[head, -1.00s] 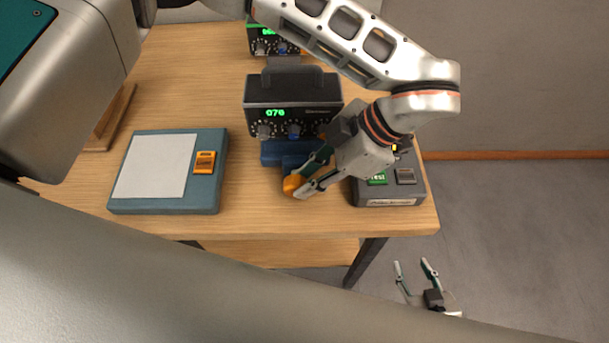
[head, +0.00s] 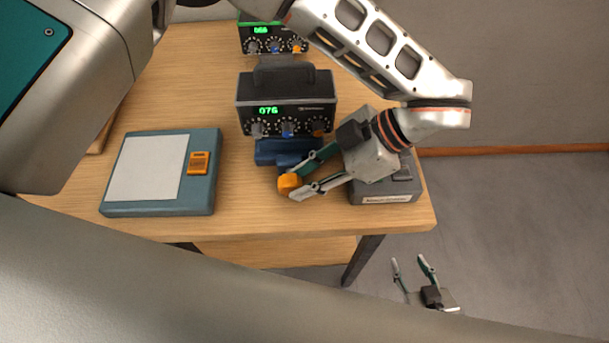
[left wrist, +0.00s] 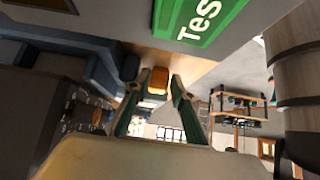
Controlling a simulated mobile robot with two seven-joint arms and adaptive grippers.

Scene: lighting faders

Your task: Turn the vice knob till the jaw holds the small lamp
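The blue vice (head: 272,151) stands at the front of the wooden table. Its orange knob (head: 289,184) faces the table's front edge. My left gripper (head: 292,184) reaches in from the right with its fingers apart, the tips around or just beside the knob. In the left wrist view the knob (left wrist: 158,76) shows between the open fingertips (left wrist: 161,78), nearer the left one; contact cannot be told. I cannot make out the small lamp or the jaw gap; the fingers cover part of the vice. My right gripper (head: 416,272) is open and empty, beyond the table's front edge.
A black unit (head: 287,88) reading 076 stands behind the vice, another unit (head: 272,38) behind it. A teal-framed pad (head: 146,168) lies left.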

